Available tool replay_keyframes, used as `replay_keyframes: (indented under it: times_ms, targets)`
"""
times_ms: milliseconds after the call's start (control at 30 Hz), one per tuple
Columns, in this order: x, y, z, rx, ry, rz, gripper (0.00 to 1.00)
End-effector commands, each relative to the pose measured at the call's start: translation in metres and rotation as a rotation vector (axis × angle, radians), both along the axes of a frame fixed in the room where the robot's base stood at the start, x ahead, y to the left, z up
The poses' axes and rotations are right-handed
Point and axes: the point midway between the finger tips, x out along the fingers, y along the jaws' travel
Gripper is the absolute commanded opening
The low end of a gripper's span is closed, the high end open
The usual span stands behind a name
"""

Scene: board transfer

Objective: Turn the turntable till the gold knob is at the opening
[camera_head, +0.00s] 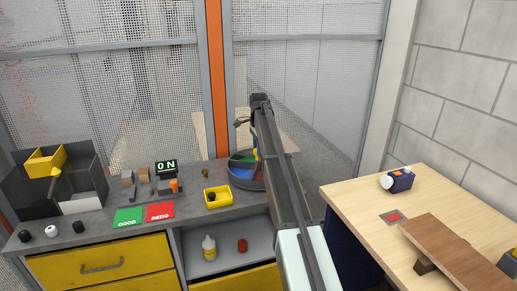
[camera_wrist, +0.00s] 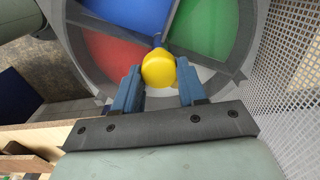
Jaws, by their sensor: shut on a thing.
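The round grey turntable (camera_head: 234,176) stands at the back right of the grey bench, partly hidden by my arm. Dividers split it into blue (camera_wrist: 135,12), green (camera_wrist: 208,30), red (camera_wrist: 112,52) and pale sectors. A rounded yellow knob (camera_wrist: 158,68) rises near its middle, and it also shows as a yellow upright in the head view (camera_head: 256,153). My gripper (camera_wrist: 157,82) is shut on this yellow knob, one blue finger on each side. A small dark-gold piece (camera_head: 205,172) stands on the bench left of the turntable. I cannot make out the opening or any other gold knob.
A yellow bin (camera_head: 217,197) stands in front of the turntable. Green (camera_head: 128,217) and red (camera_head: 160,211) pads lie farther left, below an "ON" display (camera_head: 166,166). Mesh fencing (camera_head: 305,85) closes off the back. A wooden table (camera_head: 350,200) stands right of my arm.

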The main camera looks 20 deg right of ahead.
Motion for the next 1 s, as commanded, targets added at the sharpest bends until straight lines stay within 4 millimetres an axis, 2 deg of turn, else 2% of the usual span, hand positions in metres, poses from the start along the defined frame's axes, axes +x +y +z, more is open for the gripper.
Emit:
replay_keyframes:
  times_ms: [1000]
  targets:
    - [0.0014, 0.0008, 0.0002, 0.000, -0.001, 0.509, 0.00]
